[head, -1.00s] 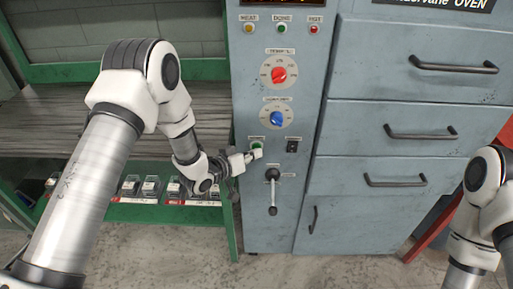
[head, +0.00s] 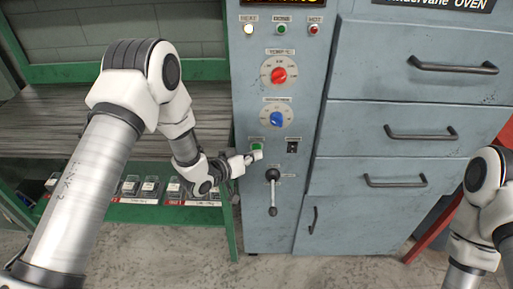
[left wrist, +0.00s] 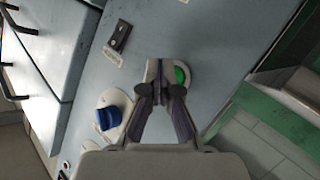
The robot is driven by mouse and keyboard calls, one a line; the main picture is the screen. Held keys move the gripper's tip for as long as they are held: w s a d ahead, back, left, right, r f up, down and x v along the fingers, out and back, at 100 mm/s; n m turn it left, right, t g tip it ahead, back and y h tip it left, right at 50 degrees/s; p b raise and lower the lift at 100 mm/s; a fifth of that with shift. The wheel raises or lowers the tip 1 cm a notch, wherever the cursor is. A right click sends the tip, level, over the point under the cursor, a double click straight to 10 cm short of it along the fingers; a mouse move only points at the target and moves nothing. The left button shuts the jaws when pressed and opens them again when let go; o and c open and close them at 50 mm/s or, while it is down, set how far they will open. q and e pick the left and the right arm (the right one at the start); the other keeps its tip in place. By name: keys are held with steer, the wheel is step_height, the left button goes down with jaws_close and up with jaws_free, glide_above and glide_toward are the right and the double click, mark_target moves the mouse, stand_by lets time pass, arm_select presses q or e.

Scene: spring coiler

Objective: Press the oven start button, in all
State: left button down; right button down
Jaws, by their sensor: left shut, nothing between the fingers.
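The green start button (head: 257,146) is on the blue-grey oven control panel, below the blue dial. My left gripper (head: 252,157) is at the button, its fingers shut and empty. In the left wrist view, the shut fingertips (left wrist: 162,88) overlap the button's round plate, and part of the green button (left wrist: 181,75) shows beside them. Whether the fingers touch or push in the button is hard to tell. The HEAT lamp (head: 248,29) glows bright yellow-white. My right arm shows at the right edge, but its gripper is out of frame.
Near the button are a black switch (head: 292,147), a lever (head: 272,190), the blue dial (head: 277,119) and the red dial (head: 279,74). Oven drawers with handles (head: 453,68) are to the right. A green-framed bench (head: 170,212) stands to the left.

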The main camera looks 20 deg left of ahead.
arm_select(q)
steer(key=shift+s+d, duration=0.1)
steer(key=shift+s, duration=0.15)
steer(key=shift+s, duration=0.1)
steer(key=s, duration=0.2)
steer(key=s+d, duration=0.1)
steer(key=s, duration=0.1)
steer(key=shift+s+d, duration=0.2)
steer(key=shift+s, duration=0.1)
stand_by(0.6)
steer(key=s+a+f+n+g+y, duration=0.1)
steer(key=s+a+f+g+y, duration=0.15)
steer(key=s+f, duration=0.6)
steer(key=s+a+f+n+g+y, duration=0.1)
steer(key=s+f+g, duration=0.3)
steer(key=s+f, duration=0.45)
steer(key=s+a+g+y, duration=0.1)
steer(key=s+a+g, duration=0.1)
steer(key=s, duration=0.6)
steer(key=s+a+f+m+g+y, duration=0.1)
steer(key=s+g, duration=0.3)
steer(key=s, duration=0.4)
steer(key=shift+a+f+m+y, duration=0.25)
steer(key=shift+a+m+y, duration=0.05)
steer(key=shift+a+y, duration=0.25)
